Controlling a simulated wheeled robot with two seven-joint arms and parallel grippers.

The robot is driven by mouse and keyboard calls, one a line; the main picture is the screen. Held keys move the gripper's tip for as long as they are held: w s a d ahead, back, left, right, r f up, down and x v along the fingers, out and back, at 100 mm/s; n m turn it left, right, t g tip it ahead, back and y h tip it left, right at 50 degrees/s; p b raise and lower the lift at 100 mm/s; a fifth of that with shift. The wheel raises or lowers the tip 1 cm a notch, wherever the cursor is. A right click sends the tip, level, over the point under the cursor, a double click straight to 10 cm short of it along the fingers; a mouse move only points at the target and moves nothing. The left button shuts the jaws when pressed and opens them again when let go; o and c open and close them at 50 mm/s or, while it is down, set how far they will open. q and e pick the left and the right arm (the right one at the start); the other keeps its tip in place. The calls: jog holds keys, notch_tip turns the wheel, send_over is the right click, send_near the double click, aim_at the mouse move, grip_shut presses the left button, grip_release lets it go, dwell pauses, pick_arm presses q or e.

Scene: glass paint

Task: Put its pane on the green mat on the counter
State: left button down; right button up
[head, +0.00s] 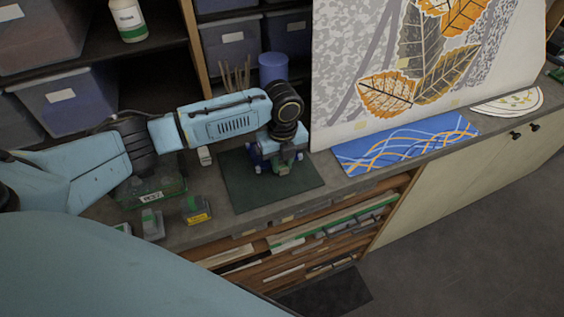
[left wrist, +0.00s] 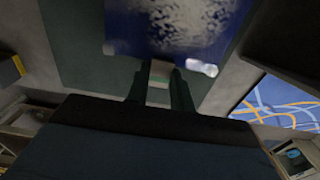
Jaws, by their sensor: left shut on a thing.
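The green mat (head: 240,193) lies flat on the counter. My left gripper (head: 283,167) points down over the mat's right part. It is shut on a blue, glossy, speckled pane (left wrist: 175,25), which fills the top middle of the left wrist view. A small pale and green piece (left wrist: 158,76) shows between the fingers. In the head view the gripper mostly hides the pane; a blue edge (head: 256,155) shows beside it. The mat also shows behind the pane in the left wrist view (left wrist: 75,50). I cannot tell whether the pane touches the mat. My right gripper is not in view.
Right of the mat lies a blue panel with orange and white curves (head: 400,143), below a large leaf-patterned board (head: 345,75). A blue cup (head: 273,68) and thin sticks (head: 236,78) stand behind.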

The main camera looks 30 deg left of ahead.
pick_arm(q)
jog(key=shift+f, duration=0.5)
jog(key=shift+f, duration=0.15)
jog(key=c, duration=1.2)
grip_release()
notch_tip(320, 180, up, 12)
jog(key=shift+r+b, duration=0.2)
jog(key=shift+b, duration=0.1)
